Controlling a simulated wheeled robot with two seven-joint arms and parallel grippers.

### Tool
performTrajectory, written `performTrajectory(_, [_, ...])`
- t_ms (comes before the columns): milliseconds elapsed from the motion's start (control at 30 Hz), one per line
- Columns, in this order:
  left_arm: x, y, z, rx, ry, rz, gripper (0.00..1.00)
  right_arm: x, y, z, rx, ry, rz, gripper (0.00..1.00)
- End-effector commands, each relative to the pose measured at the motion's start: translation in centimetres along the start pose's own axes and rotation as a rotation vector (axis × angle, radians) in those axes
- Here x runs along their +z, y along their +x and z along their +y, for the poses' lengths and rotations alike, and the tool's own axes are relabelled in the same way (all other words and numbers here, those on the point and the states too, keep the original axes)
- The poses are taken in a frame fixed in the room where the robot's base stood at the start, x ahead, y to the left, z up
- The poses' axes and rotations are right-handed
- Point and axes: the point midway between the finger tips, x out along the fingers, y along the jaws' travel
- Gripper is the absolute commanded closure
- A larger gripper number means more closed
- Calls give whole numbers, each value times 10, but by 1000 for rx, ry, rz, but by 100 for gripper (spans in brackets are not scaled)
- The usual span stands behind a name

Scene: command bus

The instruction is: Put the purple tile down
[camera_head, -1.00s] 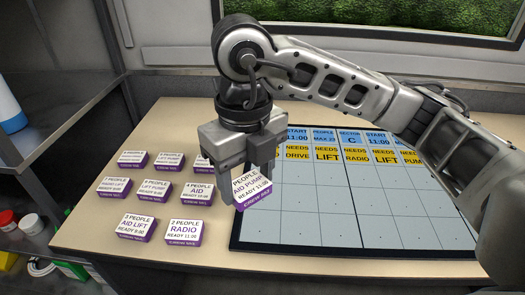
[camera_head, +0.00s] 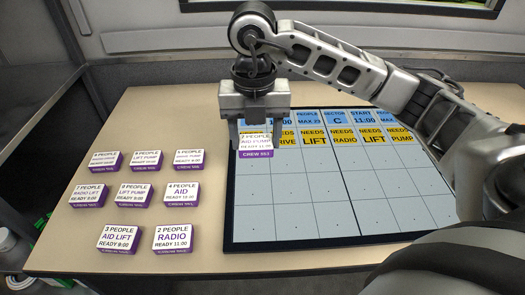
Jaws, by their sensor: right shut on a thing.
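My right gripper (camera_head: 255,140) is shut on a white-topped tile with a purple edge (camera_head: 255,148). The tile reads "2 people", "aid pump", "ready 11:00" and a crew label on its purple edge. The gripper holds it over the upper left part of the dark-framed board (camera_head: 290,205). The tile and gripper hide part of the blue and yellow header cells there. I cannot tell whether the tile touches the board. My left gripper is not in view.
Several similar purple-edged tiles stand in rows on the tan table left of the board, such as the "radio" tile (camera_head: 173,238) and "aid" tile (camera_head: 182,194). The board's pale grid cells are empty. Dark shelving (camera_head: 40,180) borders the table's left side.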

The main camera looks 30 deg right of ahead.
Motion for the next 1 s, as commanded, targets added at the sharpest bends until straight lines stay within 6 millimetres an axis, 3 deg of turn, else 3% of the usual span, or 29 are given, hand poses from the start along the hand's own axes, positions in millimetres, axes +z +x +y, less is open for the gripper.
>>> performTrajectory(100, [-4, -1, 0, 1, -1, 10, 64, 12, 17, -8, -1, 3, 1, 66])
performTrajectory(367, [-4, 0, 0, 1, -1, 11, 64, 26, 36, -15, 0, 3, 1, 66])
performTrajectory(567, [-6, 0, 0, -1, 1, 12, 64, 25, 62, -14, 1, -1, 0, 66])
performTrajectory(1000, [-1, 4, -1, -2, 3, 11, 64, 25, 70, -14, 2, -1, -1, 66])
